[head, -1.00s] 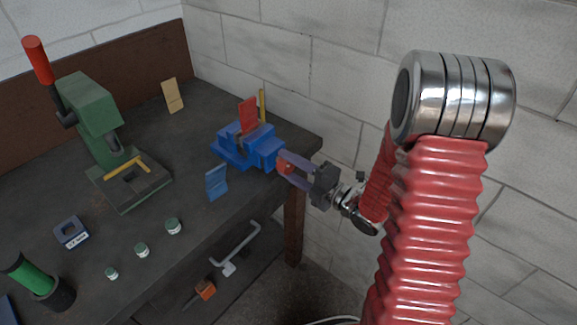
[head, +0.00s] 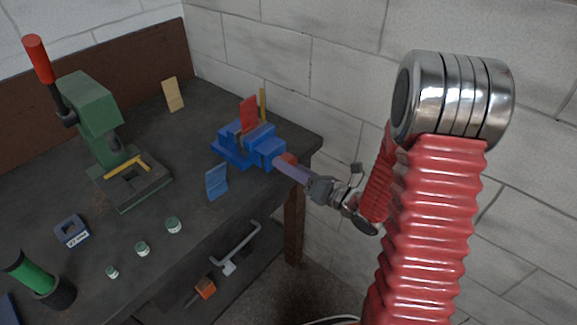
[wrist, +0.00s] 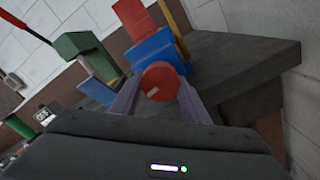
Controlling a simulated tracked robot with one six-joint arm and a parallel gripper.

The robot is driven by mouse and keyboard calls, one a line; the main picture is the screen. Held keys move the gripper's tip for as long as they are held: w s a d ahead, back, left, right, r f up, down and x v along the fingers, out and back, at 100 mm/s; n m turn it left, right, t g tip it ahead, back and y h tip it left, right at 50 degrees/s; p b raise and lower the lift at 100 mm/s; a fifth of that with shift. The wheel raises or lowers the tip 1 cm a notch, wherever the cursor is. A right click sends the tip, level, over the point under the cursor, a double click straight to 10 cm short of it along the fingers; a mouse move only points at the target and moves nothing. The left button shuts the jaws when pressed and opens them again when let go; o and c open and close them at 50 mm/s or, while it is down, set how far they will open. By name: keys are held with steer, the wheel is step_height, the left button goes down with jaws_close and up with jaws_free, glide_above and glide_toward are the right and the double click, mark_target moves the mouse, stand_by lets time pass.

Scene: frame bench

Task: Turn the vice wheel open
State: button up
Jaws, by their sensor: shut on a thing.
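The blue vice (head: 246,146) sits on the bench near its right corner, with a red piece (head: 249,112) standing up in its jaws. The red vice wheel (head: 289,159) is on the end of the vice nearest my arm. My gripper (head: 284,166) reaches it from the right and is shut on the wheel. In the wrist view the wheel (wrist: 160,82) lies between my two grey-purple fingers, with a small pale mark on its face. The blue vice body (wrist: 153,50) shows behind it. The head view hides part of the wheel behind a finger.
A green press (head: 97,115) stands at the left of the bench. A blue plate (head: 217,182) stands just left of the vice. Several small green-topped jars (head: 173,226) stand near the front edge. The white block wall (head: 345,75) is close behind the vice.

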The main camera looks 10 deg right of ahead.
steer(key=shift+o, duration=0.2)
steer(key=n, duration=0.5)
steer(key=shift+n, duration=0.4)
steer(key=shift+w+r, duration=0.15)
steer(key=shift+r, duration=0.15)
stand_by(0.4)
steer(key=o, duration=1)
steer(key=shift+f, duration=0.25)
steer(key=shift+d, duration=0.1)
steer(key=shift+v, duration=6.9)
